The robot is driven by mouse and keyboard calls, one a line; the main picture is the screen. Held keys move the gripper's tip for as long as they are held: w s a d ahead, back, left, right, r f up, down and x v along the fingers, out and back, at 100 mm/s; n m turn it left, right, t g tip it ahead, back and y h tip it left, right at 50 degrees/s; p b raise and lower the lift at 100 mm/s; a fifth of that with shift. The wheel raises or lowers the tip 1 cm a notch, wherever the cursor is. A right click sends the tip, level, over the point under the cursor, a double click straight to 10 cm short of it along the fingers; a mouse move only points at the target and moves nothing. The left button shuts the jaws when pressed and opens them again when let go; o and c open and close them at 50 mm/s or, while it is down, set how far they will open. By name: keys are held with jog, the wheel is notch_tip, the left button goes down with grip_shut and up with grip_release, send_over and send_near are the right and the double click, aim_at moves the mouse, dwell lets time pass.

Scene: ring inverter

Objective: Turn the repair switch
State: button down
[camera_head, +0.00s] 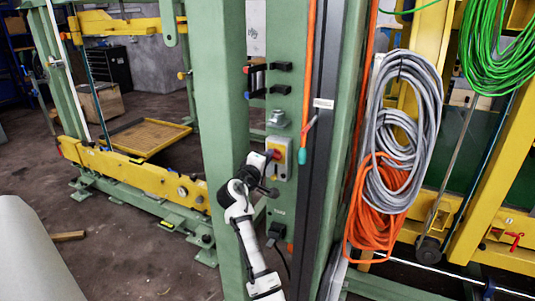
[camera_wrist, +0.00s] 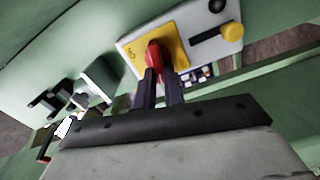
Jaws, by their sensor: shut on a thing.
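The repair switch is a red knob on a yellow plate, set in a pale box on the green column. In the wrist view the red knob (camera_wrist: 154,56) sits between the two dark fingers of my gripper (camera_wrist: 160,76), which are shut on it. The yellow plate (camera_wrist: 178,52) shows around the knob, and the fingers hide the knob's lower part. In the head view the switch box (camera_head: 283,165) is on the column's face, with my gripper (camera_head: 268,157) at its left side. The knob's exact angle is hard to tell.
Black handles (camera_head: 281,66) and a round grey fitting (camera_head: 278,118) stick out of the column above the switch. A black socket (camera_head: 275,231) is below. Grey coiled cable (camera_head: 412,85) and orange cable (camera_head: 380,235) hang to the right. A green post (camera_head: 222,100) stands left.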

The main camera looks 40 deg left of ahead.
jog(key=shift+f+n+p, duration=0.15)
jog(key=shift+n+p, duration=0.4)
jog(key=shift+n, duration=0.65)
jog(key=c, duration=1.5)
grip_release()
jog(key=b+v, duration=0.4)
jog(key=v, duration=1)
jog(key=shift+a, duration=0.1)
